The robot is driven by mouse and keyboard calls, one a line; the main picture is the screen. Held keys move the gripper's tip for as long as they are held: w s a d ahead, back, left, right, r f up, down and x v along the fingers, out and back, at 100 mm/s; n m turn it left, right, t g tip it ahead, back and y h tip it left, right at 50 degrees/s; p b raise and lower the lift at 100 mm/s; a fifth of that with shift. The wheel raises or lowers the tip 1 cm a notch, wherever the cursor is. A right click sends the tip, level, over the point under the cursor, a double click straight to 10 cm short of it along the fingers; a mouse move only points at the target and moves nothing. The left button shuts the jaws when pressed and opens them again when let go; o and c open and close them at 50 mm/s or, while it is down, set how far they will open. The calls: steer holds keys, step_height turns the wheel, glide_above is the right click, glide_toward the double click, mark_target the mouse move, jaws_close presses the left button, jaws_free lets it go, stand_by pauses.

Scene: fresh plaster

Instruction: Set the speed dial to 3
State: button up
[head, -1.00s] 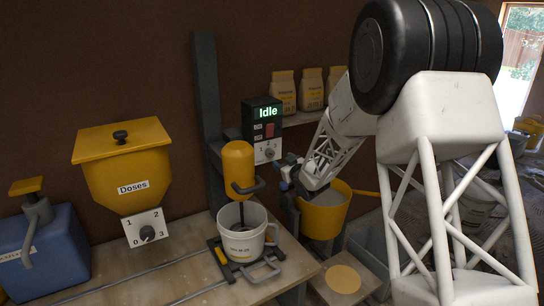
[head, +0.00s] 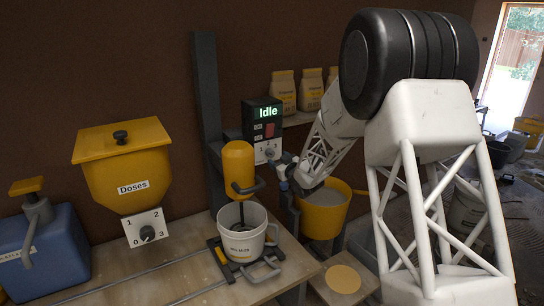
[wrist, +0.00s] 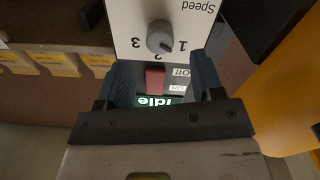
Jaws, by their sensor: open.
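The speed dial (wrist: 160,37) is a grey round knob on a white plate, seen upside down in the wrist view. The numbers 1, 2 and 3 stand around it, with the word Speed beside it. Its pointer seems to face the side of 1, but I cannot tell its exact setting. In the head view the dial (head: 269,152) sits low on the black control box (head: 262,113), whose display reads Idle. My gripper (wrist: 160,72) is open and empty, its blue-grey fingers apart. It is just in front of the box, close to the dial, and I see no contact.
A red switch (wrist: 154,80) with On and Off labels lies between the fingers in view. The yellow mixer (head: 238,166) and white bucket (head: 232,247) stand left of my gripper. A yellow bucket (head: 322,218) stands below it. The Doses hopper (head: 125,172) has its own dial (head: 147,233).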

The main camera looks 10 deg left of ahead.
mark_target(272, 155)
steer(key=shift+x, duration=2.85)
steer(key=shift+c, duration=0.2)
steer(key=c, duration=0.9)
